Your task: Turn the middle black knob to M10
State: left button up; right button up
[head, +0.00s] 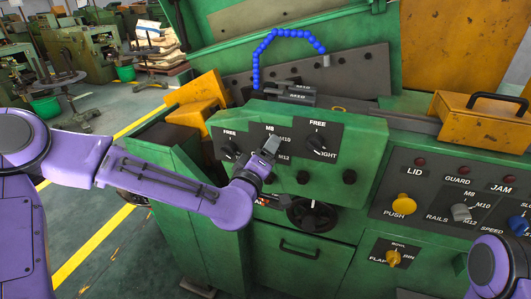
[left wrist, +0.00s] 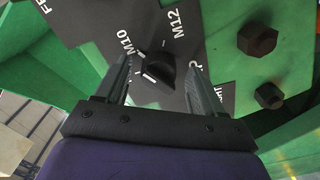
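The middle black knob (left wrist: 157,70) sits on a dark label plate on the green panel in the left wrist view, with M10 and M12 printed around it. White marks show near it, but I cannot tell exactly where it points. My left gripper (left wrist: 160,72) is open, its two fingers on either side of the knob with a visible gap to each. In the head view my left gripper (head: 269,148) is at the middle knob and largely hides it. My right gripper is out of view; only part of my right arm shows at the lower right.
A left knob (head: 231,154) and a right knob (head: 317,142) flank the middle one. Two dark bolts (head: 303,178) and a black handwheel (head: 312,215) are below. A control panel with a yellow push button (head: 403,205) stands at the right.

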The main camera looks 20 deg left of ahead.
pick_arm(q)
jog(key=s+p, duration=0.8)
jog(key=s, duration=0.2)
jog(key=shift+s+a, duration=0.2)
jog(key=shift+s, duration=0.05)
dwell(0.5)
